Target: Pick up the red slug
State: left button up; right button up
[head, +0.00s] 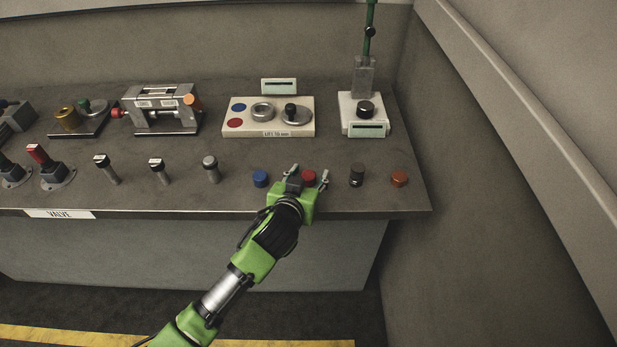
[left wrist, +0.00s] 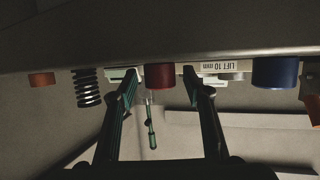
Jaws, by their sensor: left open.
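The red slug (head: 309,176) is a short round cylinder standing near the front edge of the grey bench. My left gripper (head: 309,173) is open, with one finger on each side of the slug. In the left wrist view, which looks upside down, the red slug (left wrist: 159,77) shows between the two open fingers of the left gripper (left wrist: 160,82). Gaps seem to show on both sides, and I cannot tell whether either finger touches it. My right gripper is not in view.
A blue slug (head: 260,178) stands to the left, a dark spring (head: 357,175) and an orange-red slug (head: 399,178) to the right. Behind are a white fixture plate (head: 268,130) and a white stand (head: 363,128). Several upright pins and a lever (head: 45,160) stand left. A wall closes the right side.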

aim_at(306, 175)
pick_arm(q)
jog(key=c, duration=1.2)
jog(key=shift+r, duration=0.1)
jog(key=shift+c, duration=0.2)
jog(key=r, duration=0.3)
jog(key=shift+a+r, duration=0.3)
jog(key=s+a+r, duration=0.7)
jog(key=a+r, duration=0.2)
jog(key=a, duration=0.2)
jog(key=shift+a+r+b, duration=0.15)
jog(key=shift+a+b, duration=0.15)
jog(key=shift+a, duration=0.05)
